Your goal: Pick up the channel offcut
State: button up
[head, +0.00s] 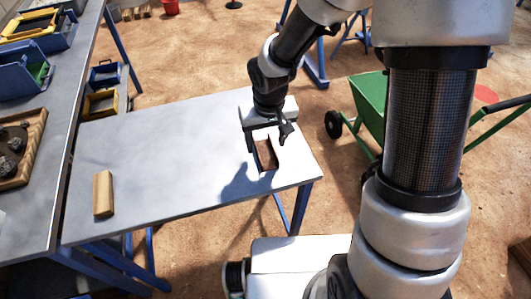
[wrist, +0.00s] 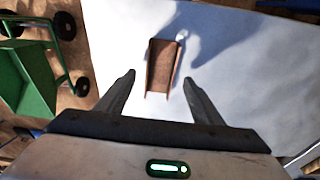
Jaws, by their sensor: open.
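The channel offcut (wrist: 162,68) is a short, rust-brown piece of U-shaped metal. It lies on the light grey table (head: 170,150), near its right end. In the head view the offcut (head: 266,155) shows just below my gripper (head: 267,140), partly beside a finger. In the wrist view my gripper (wrist: 158,90) is open and empty. Its two fingers point toward the offcut, one to each side of the offcut's near end. The offcut appears beyond the fingertips, and I see no contact. The exact height of the fingers above the table is hard to tell.
A wooden block (head: 103,193) lies at the table's left end. The middle of the table is clear. A longer bench (head: 50,130) with blue bins and a wooden tray of rocks (head: 18,148) stands at left. A green wheelbarrow (head: 368,105) stands beyond the right end.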

aim_at(265, 152)
jog(key=shift+w+f, duration=0.2)
jog(key=shift+f, duration=0.95)
jog(key=c, duration=1.4)
jog(key=shift+r, duration=0.15)
